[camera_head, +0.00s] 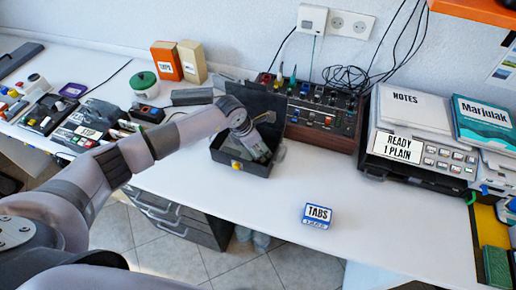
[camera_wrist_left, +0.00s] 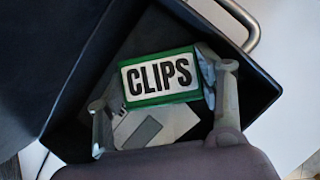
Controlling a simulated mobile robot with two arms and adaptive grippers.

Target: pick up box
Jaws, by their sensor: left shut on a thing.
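A green box with a white label reading CLIPS (camera_wrist_left: 160,77) sits between the fingers of my left gripper in the left wrist view. The gripper (camera_head: 258,152) reaches down into a dark open case (camera_head: 238,166), which stands on the white table in the head view with its lid raised. The gripper is shut on the CLIPS box, with one finger on each side. The box is within the case walls; whether it touches the bottom, I cannot tell. In the head view the gripper mostly hides the box. My right gripper is not in view.
A small blue and white TABS box (camera_head: 317,215) stands near the table's front edge. A mixer panel (camera_head: 322,125) is behind the case. A NOTES binder (camera_head: 412,106) and a labelled device (camera_head: 398,147) stand right. Orange and tan boxes (camera_head: 167,62) stand behind left.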

